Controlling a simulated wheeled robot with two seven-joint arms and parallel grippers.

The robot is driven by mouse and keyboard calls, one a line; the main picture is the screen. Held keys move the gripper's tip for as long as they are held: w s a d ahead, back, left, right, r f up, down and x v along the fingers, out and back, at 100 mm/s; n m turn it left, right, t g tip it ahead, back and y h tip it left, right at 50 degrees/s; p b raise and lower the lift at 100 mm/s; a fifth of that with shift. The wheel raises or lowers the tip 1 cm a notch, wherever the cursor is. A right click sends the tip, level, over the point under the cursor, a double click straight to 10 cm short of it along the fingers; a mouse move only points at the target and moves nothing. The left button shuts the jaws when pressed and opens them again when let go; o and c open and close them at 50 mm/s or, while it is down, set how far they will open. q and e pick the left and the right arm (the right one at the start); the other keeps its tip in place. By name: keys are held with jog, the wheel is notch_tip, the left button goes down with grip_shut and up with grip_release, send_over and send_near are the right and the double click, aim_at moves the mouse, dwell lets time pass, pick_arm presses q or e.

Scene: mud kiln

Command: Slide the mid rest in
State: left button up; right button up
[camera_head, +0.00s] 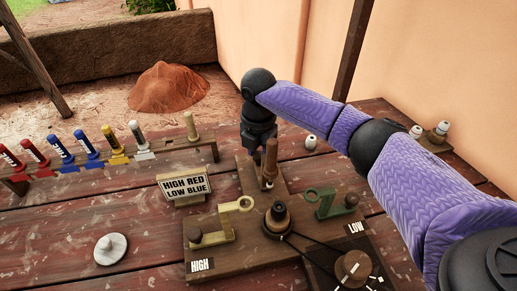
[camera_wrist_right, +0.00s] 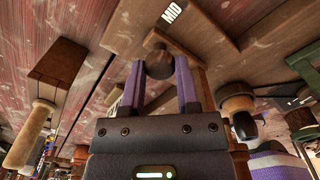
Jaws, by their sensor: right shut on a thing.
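My right gripper (camera_head: 262,178) points down at the back arm of the wooden board (camera_head: 216,258). In the right wrist view its two purple fingers are closed on a dark round knob (camera_wrist_right: 160,64), the knob of the mid rest. A wooden piece of the mid rest (camera_wrist_right: 168,40) shows behind the knob, near a MID label (camera_wrist_right: 172,13). In the head view the gripper and an upright brown handle mostly hide this rest. My left gripper is out of view.
A HIGH RED LOW BLUE sign (camera_head: 185,186) stands left of the board. A rack (camera_head: 92,166) of coloured tools runs along the left. Black cords run from the post toward a brown knob (camera_head: 353,267).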

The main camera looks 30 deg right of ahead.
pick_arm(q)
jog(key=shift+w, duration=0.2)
pick_arm(e)
grip_shut()
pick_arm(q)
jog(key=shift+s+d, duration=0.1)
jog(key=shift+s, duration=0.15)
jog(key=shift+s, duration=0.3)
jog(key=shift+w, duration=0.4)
